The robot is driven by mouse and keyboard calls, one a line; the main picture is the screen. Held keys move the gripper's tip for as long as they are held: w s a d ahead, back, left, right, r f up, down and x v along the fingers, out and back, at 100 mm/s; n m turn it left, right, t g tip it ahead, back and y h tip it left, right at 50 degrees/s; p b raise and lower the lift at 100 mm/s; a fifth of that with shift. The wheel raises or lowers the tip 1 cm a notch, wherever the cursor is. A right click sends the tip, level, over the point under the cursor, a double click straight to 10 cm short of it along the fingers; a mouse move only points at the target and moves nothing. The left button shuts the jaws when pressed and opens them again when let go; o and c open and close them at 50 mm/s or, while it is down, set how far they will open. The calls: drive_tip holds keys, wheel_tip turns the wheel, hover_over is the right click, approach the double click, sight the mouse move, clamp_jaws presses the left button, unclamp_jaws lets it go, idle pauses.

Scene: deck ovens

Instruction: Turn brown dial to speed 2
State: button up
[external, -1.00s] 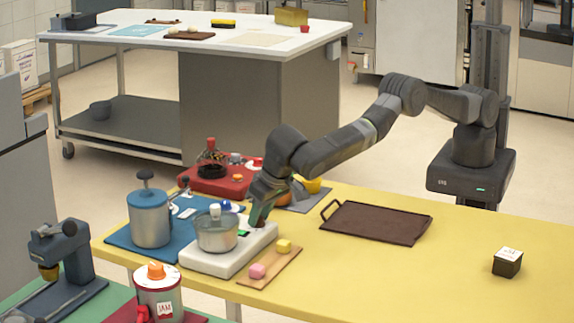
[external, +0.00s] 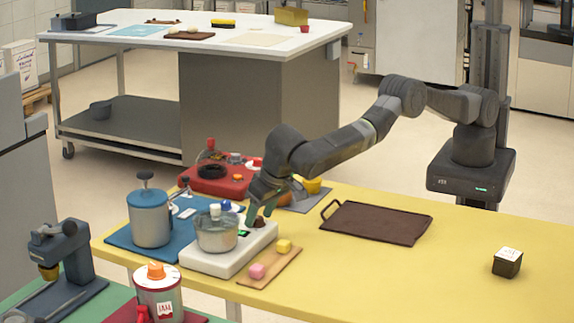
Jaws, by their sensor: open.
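The brown dial (external: 259,222) sits on the right end of the white appliance base (external: 213,264), which carries a metal pot (external: 217,235) with a white-knobbed lid. A small green display shows on the base beside the dial. My gripper (external: 260,207) is open and points down right over the dial, its fingertips near the dial's top. I cannot tell whether the fingers touch it. The dial's speed marks are too small to read.
A blue canister (external: 150,217) stands left, a red appliance (external: 217,180) behind. A brown tray (external: 376,222) lies right. The yellow table (external: 450,260) is mostly clear there.

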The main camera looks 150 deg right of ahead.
drive_tip(key=v, duration=1.3)
drive_tip(key=shift+r+p, duration=0.25)
drive_tip(key=shift+p, duration=0.15)
drive_tip(key=shift+a, duration=0.1)
drive_tip(key=x, duration=1.4)
drive_tip(key=shift+b, duration=0.35)
drive_tip(key=shift+a+r, duration=0.1)
drive_tip(key=shift+r, duration=0.05)
